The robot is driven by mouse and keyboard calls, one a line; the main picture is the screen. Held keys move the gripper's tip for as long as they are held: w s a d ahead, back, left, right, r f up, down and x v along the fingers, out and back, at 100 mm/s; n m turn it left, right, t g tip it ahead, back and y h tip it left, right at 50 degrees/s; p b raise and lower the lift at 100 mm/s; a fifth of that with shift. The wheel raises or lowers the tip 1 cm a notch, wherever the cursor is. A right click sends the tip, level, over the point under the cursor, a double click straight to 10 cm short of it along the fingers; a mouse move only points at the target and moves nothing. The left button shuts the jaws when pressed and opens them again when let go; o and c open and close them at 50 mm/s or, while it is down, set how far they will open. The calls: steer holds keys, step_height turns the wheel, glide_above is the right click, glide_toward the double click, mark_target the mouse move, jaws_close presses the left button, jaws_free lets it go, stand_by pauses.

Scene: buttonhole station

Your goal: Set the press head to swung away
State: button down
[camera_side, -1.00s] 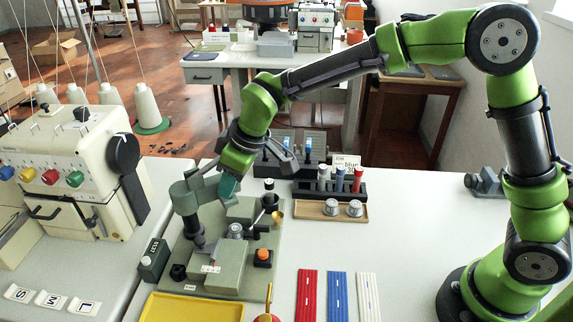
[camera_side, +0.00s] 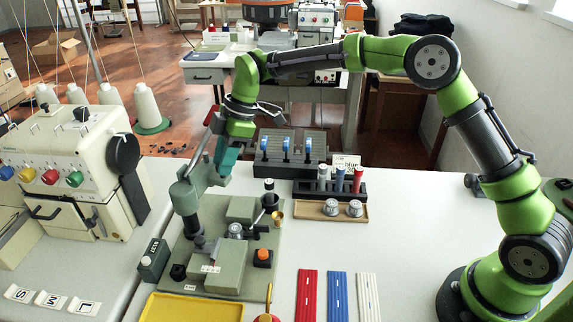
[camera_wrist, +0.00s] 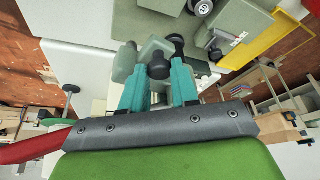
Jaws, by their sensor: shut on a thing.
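The press head (camera_side: 185,195) is a grey-green arm on top of a post at the left of the buttonhole fixture. It points back and to the right, away from the fixture's middle. My gripper (camera_side: 226,160) has teal fingers and is at the far end of the head. In the wrist view my gripper (camera_wrist: 158,88) is shut on the press head, around a dark round knob (camera_wrist: 158,68) between the fingers. The exact grip contact is partly hidden by the fingers.
The fixture's base plate (camera_side: 262,222) carries grey blocks, an orange button (camera_side: 263,254) and a small cup. A rack with blue levers (camera_side: 286,146) stands just right of my gripper. A spool rack (camera_side: 318,190) stands further right.

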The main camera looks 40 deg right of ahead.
steer(key=shift+w, duration=0.2)
stand_by(0.3)
steer(key=c, duration=0.8)
jaws_free()
steer(key=shift+c, duration=0.2)
steer(key=v, duration=1.7)
steer(key=shift+w, duration=0.15)
